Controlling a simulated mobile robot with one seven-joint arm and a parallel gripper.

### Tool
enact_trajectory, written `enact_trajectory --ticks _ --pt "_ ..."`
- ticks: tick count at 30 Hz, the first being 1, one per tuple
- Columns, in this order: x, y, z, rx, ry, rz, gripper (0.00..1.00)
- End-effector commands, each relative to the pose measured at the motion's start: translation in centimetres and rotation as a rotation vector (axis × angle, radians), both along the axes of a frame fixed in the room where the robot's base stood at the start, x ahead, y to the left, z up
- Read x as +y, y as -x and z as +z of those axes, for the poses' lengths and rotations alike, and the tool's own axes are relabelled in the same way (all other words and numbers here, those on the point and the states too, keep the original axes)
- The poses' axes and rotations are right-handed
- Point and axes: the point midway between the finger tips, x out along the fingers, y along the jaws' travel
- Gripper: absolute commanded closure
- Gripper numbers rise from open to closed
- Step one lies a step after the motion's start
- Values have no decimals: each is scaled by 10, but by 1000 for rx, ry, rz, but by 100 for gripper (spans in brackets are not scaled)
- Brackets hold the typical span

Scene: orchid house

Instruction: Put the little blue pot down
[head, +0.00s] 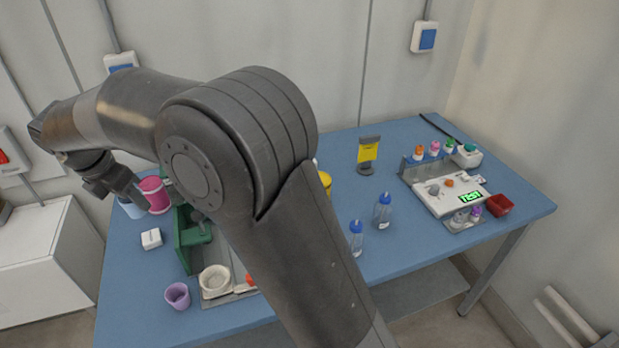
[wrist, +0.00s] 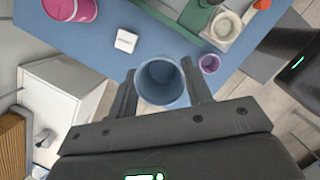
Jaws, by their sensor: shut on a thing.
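The little blue pot (wrist: 163,84) is held between the two fingers of my gripper (wrist: 158,72) in the wrist view, its open mouth facing the camera. In the head view the pot (head: 131,209) shows pale blue under my gripper (head: 128,197), at the far left of the blue table (head: 310,232). Part of it is hidden by my fingers. I cannot tell whether its base touches the table.
A pink pot (head: 154,196) stands close to the right of the blue pot. A white block (head: 151,239), a lilac pot (head: 177,295) and a cream pot (head: 215,281) are nearer the front. My arm hides the table's middle. Bare table surrounds the white block.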

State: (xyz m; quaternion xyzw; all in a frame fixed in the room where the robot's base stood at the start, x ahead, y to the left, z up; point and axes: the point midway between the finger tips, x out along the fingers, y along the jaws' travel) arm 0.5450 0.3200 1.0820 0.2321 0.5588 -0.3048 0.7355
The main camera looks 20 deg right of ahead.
Motion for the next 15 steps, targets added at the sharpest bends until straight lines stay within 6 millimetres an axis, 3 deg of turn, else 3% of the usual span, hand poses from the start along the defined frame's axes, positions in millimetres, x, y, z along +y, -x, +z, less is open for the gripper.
enact_trajectory --ticks 3,9,15 --pt "0 -1 34 -4 -4 0 76" --pt "0 0 81 -2 -2 1 76" --pt "-33 -26 76 9 -4 -4 76"
